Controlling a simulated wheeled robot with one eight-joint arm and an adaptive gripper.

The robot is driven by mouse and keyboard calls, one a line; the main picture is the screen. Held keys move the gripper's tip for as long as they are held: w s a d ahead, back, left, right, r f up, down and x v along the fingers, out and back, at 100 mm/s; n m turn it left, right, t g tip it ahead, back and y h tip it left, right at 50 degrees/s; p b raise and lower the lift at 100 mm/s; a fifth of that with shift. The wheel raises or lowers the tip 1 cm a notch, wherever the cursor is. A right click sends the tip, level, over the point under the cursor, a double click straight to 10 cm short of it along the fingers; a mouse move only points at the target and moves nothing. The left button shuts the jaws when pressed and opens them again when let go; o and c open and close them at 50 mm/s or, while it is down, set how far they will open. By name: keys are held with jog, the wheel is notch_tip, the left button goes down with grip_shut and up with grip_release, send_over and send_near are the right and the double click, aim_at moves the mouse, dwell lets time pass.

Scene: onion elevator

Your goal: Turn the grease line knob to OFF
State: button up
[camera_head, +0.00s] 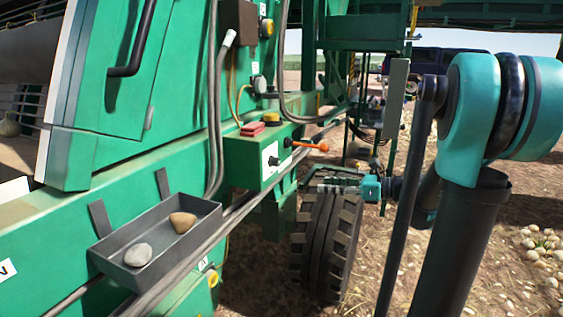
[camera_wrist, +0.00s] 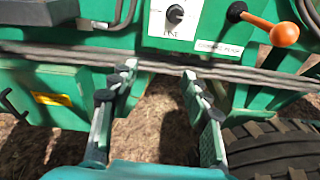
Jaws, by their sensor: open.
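The grease line knob (camera_wrist: 176,14) is a small black knob on a white plate (camera_wrist: 174,32) at the top edge of the wrist view. In the head view the plate (camera_head: 269,160) is on the front of a green box (camera_head: 240,160), with the knob small and dark. My gripper (camera_wrist: 158,74) is open and empty, its two fingers apart, below the plate in the wrist view. In the head view my gripper (camera_head: 330,187) is right of the box, over the tyre.
An orange-tipped lever (camera_wrist: 285,33) sticks out right of the plate; it also shows in the head view (camera_head: 310,146). Dark pipes (camera_wrist: 150,65) run below the plate. A large tyre (camera_head: 325,245) is under my gripper. A grey tray (camera_head: 155,245) holds two stones.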

notch_tip(320, 180, up, 3)
jog(key=w+d+m+y, duration=0.1)
jog(key=w+m, duration=0.1)
send_near(279, 162)
jog(key=shift+t+y, duration=0.3)
jog(key=x, duration=0.8)
jog(key=shift+s+a+f, duration=0.15)
jog(key=shift+a+f, duration=0.05)
jog(key=shift+f, duration=0.15)
jog(key=shift+c, duration=0.6)
grip_shut()
